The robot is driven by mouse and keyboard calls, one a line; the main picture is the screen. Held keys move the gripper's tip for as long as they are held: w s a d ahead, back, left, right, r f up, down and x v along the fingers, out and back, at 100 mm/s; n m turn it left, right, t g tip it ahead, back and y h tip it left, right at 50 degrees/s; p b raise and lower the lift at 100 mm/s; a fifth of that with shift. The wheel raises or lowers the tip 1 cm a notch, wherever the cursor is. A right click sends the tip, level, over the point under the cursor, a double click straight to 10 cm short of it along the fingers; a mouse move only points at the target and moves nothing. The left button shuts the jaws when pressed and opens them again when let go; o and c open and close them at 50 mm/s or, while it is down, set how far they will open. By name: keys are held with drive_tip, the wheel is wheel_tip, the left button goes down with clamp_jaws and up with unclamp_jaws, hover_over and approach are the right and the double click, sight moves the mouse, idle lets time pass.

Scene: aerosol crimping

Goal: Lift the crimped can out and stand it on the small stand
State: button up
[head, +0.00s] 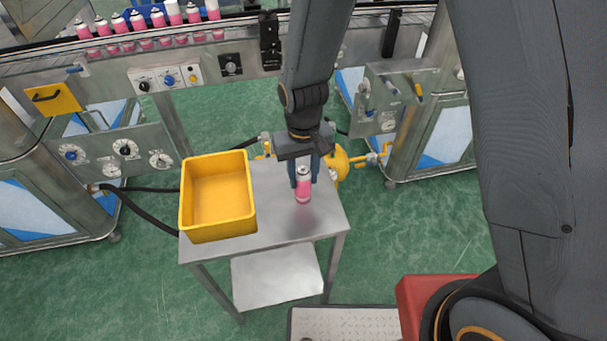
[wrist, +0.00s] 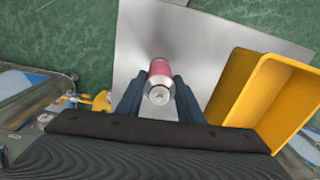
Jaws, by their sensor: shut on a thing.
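A pink can with a silver top (head: 303,187) is upright at the small metal stand (head: 275,226), toward its right side. My gripper (head: 303,178) comes down from above and is shut on the can near its top. In the wrist view the can (wrist: 159,80) sits between the two dark fingers (wrist: 158,100), with the grey stand top (wrist: 185,38) beneath it. I cannot tell whether the can's base touches the stand top.
A yellow bin (head: 218,198) stands on the left of the stand top. Yellow fittings (head: 340,163) are behind the gripper. Conveyor machines (head: 130,150) run along the back, with several pink cans (head: 145,40) on top.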

drive_tip(key=shift+f, duration=0.1)
drive_tip(key=o, duration=1.4)
drive_tip(key=shift+r+b, duration=0.8)
drive_tip(key=shift+r, duration=3.1)
